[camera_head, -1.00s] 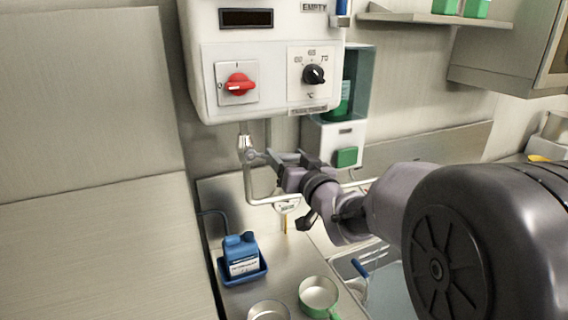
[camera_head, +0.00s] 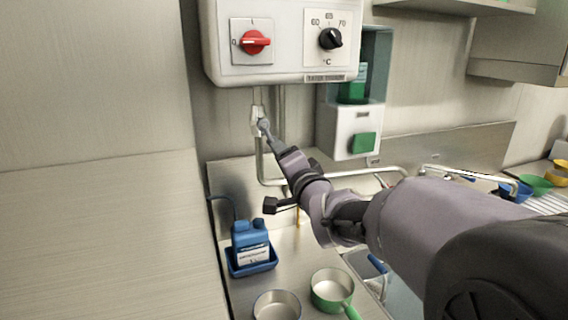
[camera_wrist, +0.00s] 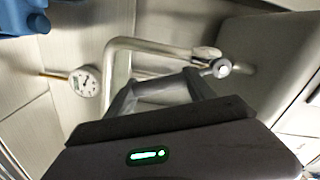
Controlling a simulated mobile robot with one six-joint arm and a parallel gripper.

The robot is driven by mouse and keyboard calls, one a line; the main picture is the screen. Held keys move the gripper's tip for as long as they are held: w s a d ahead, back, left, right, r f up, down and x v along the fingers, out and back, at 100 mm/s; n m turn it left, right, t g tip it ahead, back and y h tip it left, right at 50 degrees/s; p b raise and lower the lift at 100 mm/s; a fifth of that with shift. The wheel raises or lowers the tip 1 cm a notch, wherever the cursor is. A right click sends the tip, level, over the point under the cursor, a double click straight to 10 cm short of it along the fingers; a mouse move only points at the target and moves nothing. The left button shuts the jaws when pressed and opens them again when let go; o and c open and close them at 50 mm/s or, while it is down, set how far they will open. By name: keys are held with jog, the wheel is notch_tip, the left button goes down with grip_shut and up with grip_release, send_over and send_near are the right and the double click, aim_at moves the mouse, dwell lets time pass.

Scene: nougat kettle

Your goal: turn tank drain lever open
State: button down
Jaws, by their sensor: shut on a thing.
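The white wall tank (camera_head: 290,72) carries a red rotary switch (camera_head: 256,41) and a black dial (camera_head: 330,38). The drain valve (camera_head: 257,118) is on the silver pipe under the tank. In the wrist view the valve (camera_wrist: 222,68) is just beyond the right fingertip. My gripper (camera_head: 269,133) reaches up and left to the valve; it also shows in the wrist view (camera_wrist: 162,86). It is shut on the drain lever, which is mostly hidden by the fingers, so its exact angle cannot be told.
The silver pipe (camera_head: 345,173) bends right below the valve. A white dispenser (camera_head: 349,132) with a green button is to the right. A blue jug (camera_head: 251,241) and a green-handled pan (camera_head: 332,289) are on the counter below.

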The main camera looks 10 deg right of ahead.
aim_at(261, 157)
jog(key=shift+s+a+f+m+b, duration=0.1)
jog(key=shift+a+f+m+b, duration=0.05)
jog(key=shift+a+m+b, duration=0.55)
jog(key=shift+s+a+f+m+b, duration=0.2)
jog(key=shift+a+m+b, duration=0.3)
jog(key=shift+m, duration=0.4)
jog(key=shift+s+a+f+m+b, duration=0.15)
jog(key=shift+a+m+b, duration=0.35)
jog(key=shift+m+b, duration=0.25)
jog(key=shift+w, duration=0.1)
jog(key=shift+c, duration=1.6)
grip_release()
jog(key=shift+a, duration=0.1)
jog(key=s+d+p, duration=0.3)
jog(key=s, duration=1.4)
jog(key=shift+d, duration=0.2)
